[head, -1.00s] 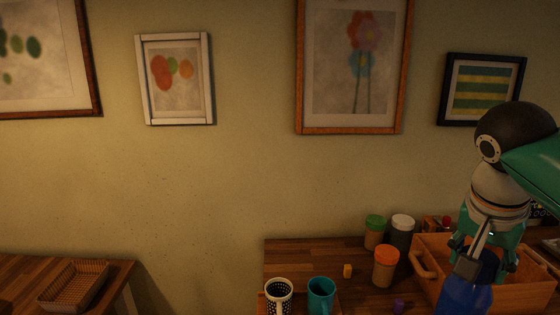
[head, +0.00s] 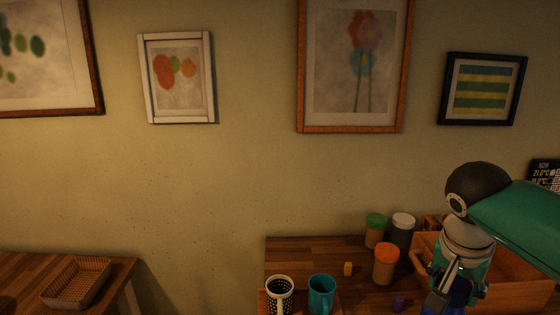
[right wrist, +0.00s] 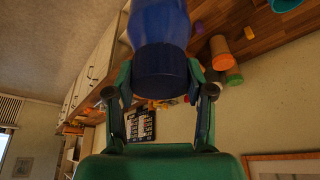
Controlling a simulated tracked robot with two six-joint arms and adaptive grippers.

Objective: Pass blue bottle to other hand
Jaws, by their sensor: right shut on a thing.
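The blue bottle (right wrist: 160,45) is held in my right gripper (right wrist: 160,85), with its dark blue cap between the two fingers in the right wrist view. In the head view my right gripper (head: 452,290) points down at the lower right, in front of the wooden box. Only a small dark blue part of the bottle (head: 460,293) shows there, and the rest is below the picture's edge. My left gripper is not in either view.
A wicker basket (head: 77,283) sits on the left table. A gap separates the tables.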

